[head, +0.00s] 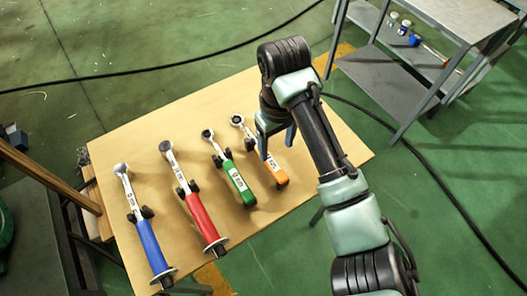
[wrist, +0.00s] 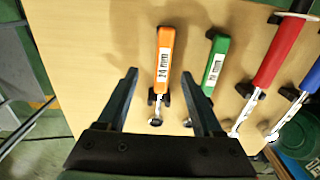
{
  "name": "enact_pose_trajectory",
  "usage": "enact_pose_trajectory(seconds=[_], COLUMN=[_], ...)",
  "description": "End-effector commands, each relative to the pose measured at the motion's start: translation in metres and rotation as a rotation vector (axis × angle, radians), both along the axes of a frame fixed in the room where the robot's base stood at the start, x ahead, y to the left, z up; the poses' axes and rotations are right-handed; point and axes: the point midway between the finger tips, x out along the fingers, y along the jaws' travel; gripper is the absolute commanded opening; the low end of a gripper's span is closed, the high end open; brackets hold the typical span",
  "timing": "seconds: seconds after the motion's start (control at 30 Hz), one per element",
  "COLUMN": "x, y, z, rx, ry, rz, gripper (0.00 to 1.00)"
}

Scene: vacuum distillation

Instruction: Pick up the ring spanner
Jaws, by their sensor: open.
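Four long-handled tools lie side by side on a wooden table (head: 120,152). The orange-handled one (head: 274,172) is the rightmost in the head view and ends in a ring-shaped head. The green one (head: 238,183) has a dark round head. The red one (head: 200,214) and the blue one (head: 149,246) are longer, with discs at their handle ends. I cannot tell for sure which is named the ring spanner. My gripper (head: 277,144) is open and empty above the orange tool. In the wrist view the orange tool (wrist: 165,45) lies between my fingers (wrist: 158,74), below them.
The tools rest on small black supports. A grey metal shelf unit (head: 390,80) with small jars stands at the upper right. A wooden beam (head: 45,178) is at the left. The table's far side is clear. A black cable crosses the green floor.

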Motion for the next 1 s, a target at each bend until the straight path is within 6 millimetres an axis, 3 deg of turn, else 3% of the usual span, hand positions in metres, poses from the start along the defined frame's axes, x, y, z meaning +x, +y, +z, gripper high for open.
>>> enact_pose_trajectory(seconds=[0.1, 0.37, 0.63, 0.93, 1.0], x=[0.000, -0.001, -0.005, -0.005, -0.005], y=[0.000, 0.001, 0.005, 0.005, 0.005], z=[-0.021, -0.040, -0.078, -0.084, -0.084], rx=[0.000, 0.000, 0.001, 0.001, 0.001], ry=[0.000, -0.002, -0.003, -0.005, -0.005], rz=[-0.002, -0.001, 0.000, 0.000, 0.000], gripper=[0.68, 0.68, 0.68, 0.68, 0.58])
